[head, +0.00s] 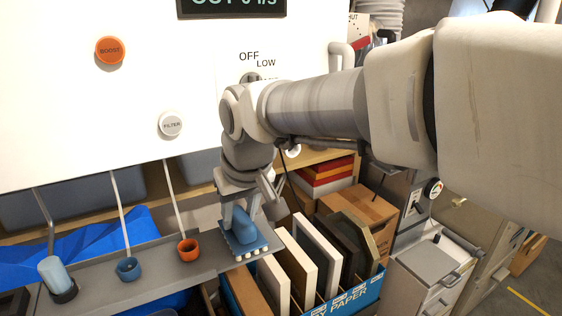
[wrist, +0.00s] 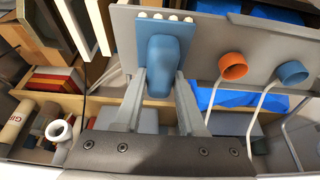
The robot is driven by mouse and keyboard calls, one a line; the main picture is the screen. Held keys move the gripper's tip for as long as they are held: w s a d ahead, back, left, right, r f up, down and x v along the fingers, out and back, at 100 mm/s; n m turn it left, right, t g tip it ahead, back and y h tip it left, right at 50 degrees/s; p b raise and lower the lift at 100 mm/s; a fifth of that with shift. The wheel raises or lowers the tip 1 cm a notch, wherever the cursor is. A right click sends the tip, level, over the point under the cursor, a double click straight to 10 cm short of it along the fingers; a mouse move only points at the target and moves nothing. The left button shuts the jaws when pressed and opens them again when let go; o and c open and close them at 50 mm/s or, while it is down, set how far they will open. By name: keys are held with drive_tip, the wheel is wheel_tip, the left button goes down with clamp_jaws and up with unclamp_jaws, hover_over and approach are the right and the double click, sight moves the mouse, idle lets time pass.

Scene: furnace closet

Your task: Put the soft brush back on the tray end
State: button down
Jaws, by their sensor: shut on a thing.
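The soft brush (head: 243,238) is blue, with a row of white bristle tufts along its lower edge. My gripper (head: 240,211) points down and is shut on its rounded blue handle. The brush is at the right end of the grey tray (head: 160,262), bristles down. Whether the bristles touch the tray or hang just above it I cannot tell. In the wrist view the brush (wrist: 164,48) lies between the two fingertips of my gripper (wrist: 161,80), over the end of the tray (wrist: 205,65).
On the tray are an orange cup (head: 188,250), a blue cup (head: 128,269) and a light-blue cylinder in a dark holder (head: 56,277). A box of upright panels (head: 330,300) stands right of the tray end. The white panel (head: 90,110) with knobs rises behind.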

drive_tip(key=c, duration=0.5)
unclamp_jaws()
drive_tip(key=shift+f, duration=0.1)
drive_tip(key=shift+r, duration=0.25)
drive_tip(key=v, duration=1.1)
drive_tip(key=s+d+f+m, duration=0.2)
drive_tip(key=s+d+f, duration=0.1)
drive_tip(key=d, duration=0.4)
drive_tip(key=s+d+f+m+t+h, duration=0.1)
drive_tip(key=s+d+f+m, duration=0.1)
drive_tip(key=d+f, duration=0.4)
drive_tip(key=s+d+f+m+h, duration=0.1)
drive_tip(key=s+d+f+m, duration=0.1)
drive_tip(key=s+d+f, duration=0.3)
drive_tip(key=d, duration=0.3)
drive_tip(key=shift+d+t+b, duration=0.25)
drive_tip(key=shift+t+b, duration=0.05)
drive_tip(key=shift+b, duration=0.05)
drive_tip(key=shift+s, duration=0.15)
